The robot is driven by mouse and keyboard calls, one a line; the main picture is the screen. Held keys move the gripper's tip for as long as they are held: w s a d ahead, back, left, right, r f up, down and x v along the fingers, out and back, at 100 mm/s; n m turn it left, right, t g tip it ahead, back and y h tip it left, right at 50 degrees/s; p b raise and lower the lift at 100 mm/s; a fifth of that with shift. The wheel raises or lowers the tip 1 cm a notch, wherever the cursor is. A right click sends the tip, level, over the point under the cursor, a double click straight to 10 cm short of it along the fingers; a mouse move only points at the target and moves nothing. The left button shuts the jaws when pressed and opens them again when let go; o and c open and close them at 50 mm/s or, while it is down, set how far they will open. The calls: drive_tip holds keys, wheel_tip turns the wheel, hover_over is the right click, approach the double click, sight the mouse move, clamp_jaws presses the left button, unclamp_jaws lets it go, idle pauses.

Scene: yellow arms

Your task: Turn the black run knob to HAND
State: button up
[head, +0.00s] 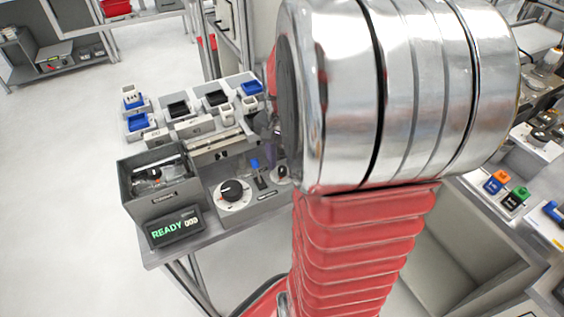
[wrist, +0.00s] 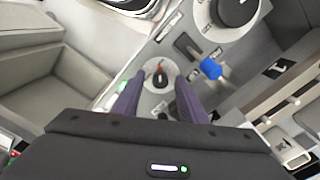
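In the wrist view a small black knob (wrist: 158,79) with a red pointer mark sits on a pale round dial. My gripper (wrist: 160,80) has its two dark purple fingers apart, one on each side of this knob, with visible gaps. I cannot tell how far the tips are above the panel. The knob also shows in the head view (head: 283,173), partly cut off by my arm. A larger black knob (head: 232,190) on a white dial is to its left, and also shows in the wrist view (wrist: 236,9). The dial labels are too small to read.
A blue-tipped lever (wrist: 211,69) stands between the two knobs, close to my right finger. A grey bin (head: 158,188) and a READY display (head: 174,228) are at the panel's left. Blue and black blocks stand behind it. Open floor lies left.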

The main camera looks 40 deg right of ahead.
drive_tip(key=shift+c, duration=0.6)
clamp_jaws()
drive_tip(key=shift+d, duration=0.15)
